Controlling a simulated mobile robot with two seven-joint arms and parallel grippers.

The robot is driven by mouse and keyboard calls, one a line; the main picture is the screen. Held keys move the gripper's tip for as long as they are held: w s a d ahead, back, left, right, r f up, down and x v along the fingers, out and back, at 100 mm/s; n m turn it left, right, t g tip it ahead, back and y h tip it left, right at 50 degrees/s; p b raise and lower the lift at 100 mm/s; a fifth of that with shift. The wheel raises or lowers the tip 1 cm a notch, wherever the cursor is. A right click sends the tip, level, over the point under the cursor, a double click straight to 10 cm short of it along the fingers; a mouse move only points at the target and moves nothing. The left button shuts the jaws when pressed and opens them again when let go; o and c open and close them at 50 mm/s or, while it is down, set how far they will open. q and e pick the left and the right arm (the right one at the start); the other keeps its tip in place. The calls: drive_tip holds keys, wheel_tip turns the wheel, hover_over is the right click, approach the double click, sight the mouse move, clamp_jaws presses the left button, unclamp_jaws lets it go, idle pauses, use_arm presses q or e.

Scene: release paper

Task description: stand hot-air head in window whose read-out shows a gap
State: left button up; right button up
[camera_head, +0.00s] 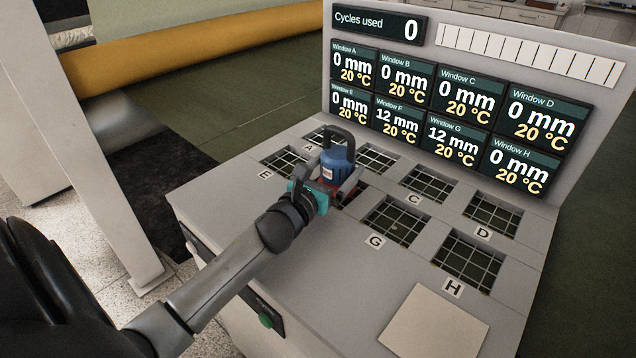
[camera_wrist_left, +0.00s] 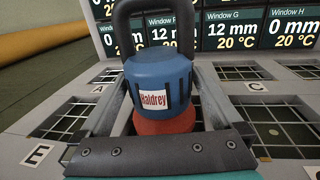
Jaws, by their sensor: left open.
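The hot-air head (camera_head: 337,166) has a blue body, red base and black loop handle. It stands upright at the position of window F, whose grid it mostly hides. My left gripper (camera_head: 338,184) is open, with its fingers on either side of the head's lower part; contact cannot be told. The wrist view shows the head (camera_wrist_left: 160,85) between both fingers. The read-outs of window F (camera_head: 396,120) and window G (camera_head: 453,139) show 12 mm; the others show 0 mm. All show 20 °C. Window G (camera_head: 391,220) is an empty grid opening. My right gripper is not in view.
Other open grids are E (camera_head: 284,161), C (camera_head: 428,184), D (camera_head: 492,215) and H (camera_head: 467,261). The display panel (camera_head: 575,170) rises behind them. A cycle counter (camera_head: 378,24) shows 0. A bare pale plate (camera_head: 434,322) lies at the front right.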

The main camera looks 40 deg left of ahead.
sight(329, 174)
use_arm(q)
drive_tip(key=s, duration=0.8)
drive_tip(key=shift+s+d+p, duration=0.15)
drive_tip(key=shift+d+p, duration=0.2)
drive_tip(key=shift+p, duration=0.05)
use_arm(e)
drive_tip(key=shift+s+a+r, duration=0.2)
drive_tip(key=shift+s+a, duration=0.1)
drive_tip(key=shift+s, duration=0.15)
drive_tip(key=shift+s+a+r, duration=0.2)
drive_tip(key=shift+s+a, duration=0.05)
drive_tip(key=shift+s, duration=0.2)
